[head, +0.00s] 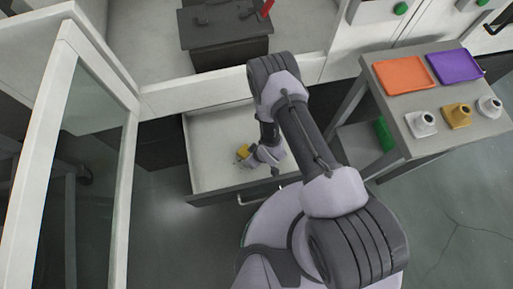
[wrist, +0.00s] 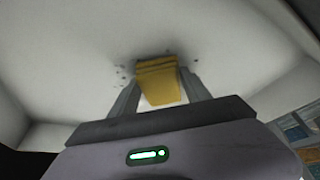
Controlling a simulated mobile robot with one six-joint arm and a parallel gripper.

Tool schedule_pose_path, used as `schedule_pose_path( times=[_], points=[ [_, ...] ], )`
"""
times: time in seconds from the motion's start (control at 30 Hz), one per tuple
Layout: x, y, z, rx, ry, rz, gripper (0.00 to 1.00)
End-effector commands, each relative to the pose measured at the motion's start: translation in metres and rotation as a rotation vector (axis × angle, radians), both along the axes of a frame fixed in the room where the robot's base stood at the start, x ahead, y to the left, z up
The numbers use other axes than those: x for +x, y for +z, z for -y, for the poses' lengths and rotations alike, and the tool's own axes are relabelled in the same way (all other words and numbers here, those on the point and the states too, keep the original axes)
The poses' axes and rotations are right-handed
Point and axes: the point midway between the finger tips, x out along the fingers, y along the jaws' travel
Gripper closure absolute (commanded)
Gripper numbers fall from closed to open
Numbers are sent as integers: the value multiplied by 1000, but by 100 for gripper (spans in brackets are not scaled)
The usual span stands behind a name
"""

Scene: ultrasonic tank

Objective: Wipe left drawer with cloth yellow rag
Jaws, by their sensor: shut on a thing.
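The left drawer (head: 203,175) is pulled open, with a white interior and a dark front with a metal handle. My gripper (head: 246,158) is inside the drawer area, shut on the yellow rag (head: 242,152). In the wrist view, the yellow rag (wrist: 158,80) is between the two grey fingers of my gripper (wrist: 155,95), with the white drawer floor (wrist: 220,45) close beyond it. Small dark specks (wrist: 121,74) show on the floor around the rag. The rag looks close to the floor; I cannot tell for sure whether it touches. My arm hides the drawer's right part.
A glass door in a white frame (head: 120,190) stands at left. A grey side table (head: 420,150) at right holds an orange tray (head: 404,76), a purple tray (head: 455,65) and several small fittings. A dark block (head: 225,45) stands inside the white enclosure behind the drawer.

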Motion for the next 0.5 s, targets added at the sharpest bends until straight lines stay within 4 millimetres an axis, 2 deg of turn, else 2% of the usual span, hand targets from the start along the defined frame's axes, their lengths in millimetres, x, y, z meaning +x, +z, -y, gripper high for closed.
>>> schedule_pose_path(
  times=[0.13, 0.37, 0.5],
  points=[
    [-9, -1, -18, -1, 1, -6, 77],
    [-11, 0, -30, -1, -1, -4, 77],
    [-15, -1, -46, 0, 3, -3, 77]
  ],
)
